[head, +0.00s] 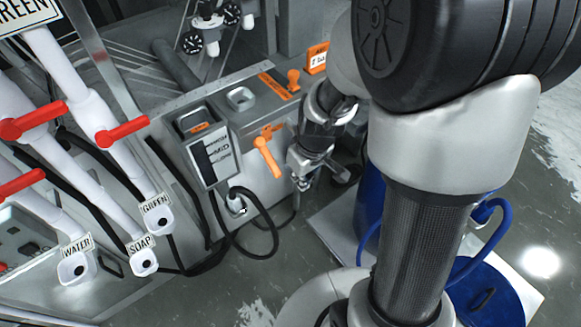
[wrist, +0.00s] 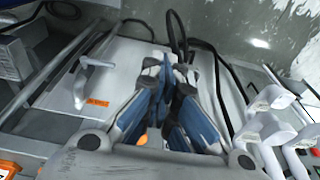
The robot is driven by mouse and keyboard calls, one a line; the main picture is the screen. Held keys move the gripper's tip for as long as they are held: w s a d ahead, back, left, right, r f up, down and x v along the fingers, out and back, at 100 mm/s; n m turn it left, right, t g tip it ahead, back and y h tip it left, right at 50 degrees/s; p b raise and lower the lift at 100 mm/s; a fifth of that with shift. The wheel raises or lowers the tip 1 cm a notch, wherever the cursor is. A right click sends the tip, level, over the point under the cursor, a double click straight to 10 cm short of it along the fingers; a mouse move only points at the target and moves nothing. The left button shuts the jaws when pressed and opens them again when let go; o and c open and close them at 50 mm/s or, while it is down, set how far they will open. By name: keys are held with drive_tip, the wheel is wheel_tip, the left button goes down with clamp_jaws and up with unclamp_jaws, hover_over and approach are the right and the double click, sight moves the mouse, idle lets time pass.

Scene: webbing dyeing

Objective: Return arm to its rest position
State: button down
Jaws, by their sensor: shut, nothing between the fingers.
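My arm reaches from the lower right of the head view up and over to the machine. My gripper (head: 305,172) hangs in front of the machine's front panel, to the right of the orange handle (head: 267,155), partly covered by my own wrist. In the wrist view my gripper (wrist: 172,68) shows its blue-and-grey fingers drawn together, with nothing between them. Whether it touches the machine cannot be told.
Left of the gripper is a control box (head: 205,155) with a black hose (head: 268,240) below it. White pipes with red valve handles (head: 122,131) end in labelled outlets at the left. A blue barrel (head: 369,208) stands right of the gripper. Open floor (head: 215,295) lies in front.

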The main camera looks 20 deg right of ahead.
drive_tip(key=shift+s+d+r, duration=0.25)
drive_tip(key=shift+s, duration=0.4)
drive_tip(key=s+a+r+m+t, duration=0.1)
drive_tip(key=s+r, duration=0.6)
drive_tip(key=r, duration=0.2)
drive_tip(key=s+a+r+m+t, duration=0.1)
drive_tip(key=s+a+r+m, duration=0.1)
drive_tip(key=s+r, duration=0.5)
wheel_tip(320, 180, up, 3)
drive_tip(key=shift+s+a+r+m+t+h, duration=0.1)
drive_tip(key=shift+s+a+m+t+h, duration=0.1)
drive_tip(key=shift+s+m+t+h, duration=0.1)
